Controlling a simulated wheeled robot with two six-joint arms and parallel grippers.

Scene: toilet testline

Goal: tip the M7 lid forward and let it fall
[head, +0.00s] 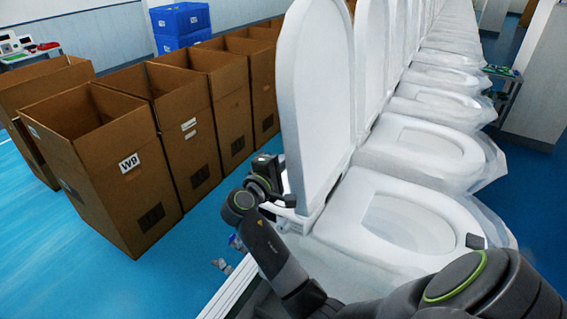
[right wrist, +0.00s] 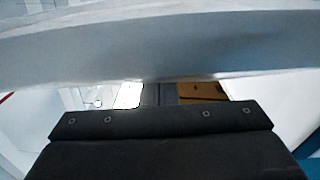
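The nearest toilet lid (head: 316,95) is white and stands upright at the back of the nearest toilet (head: 335,235); no M7 mark is legible on it. My right arm reaches in from the lower right, and my right gripper (head: 282,196) is low at the left, rear side of this lid. Whether it touches the lid cannot be told. In the right wrist view, the fingers (right wrist: 160,94) look closed together with nothing between them. A pale curved surface (right wrist: 160,45), likely the lid, crosses close above them. My left gripper is not in view.
More white toilets (head: 420,145) with raised lids run back in a row. Open cardboard boxes (head: 100,155) stand on the blue floor at the left, with blue crates (head: 180,22) behind them. A strip of blue floor (head: 195,235) between boxes and toilets is mostly free.

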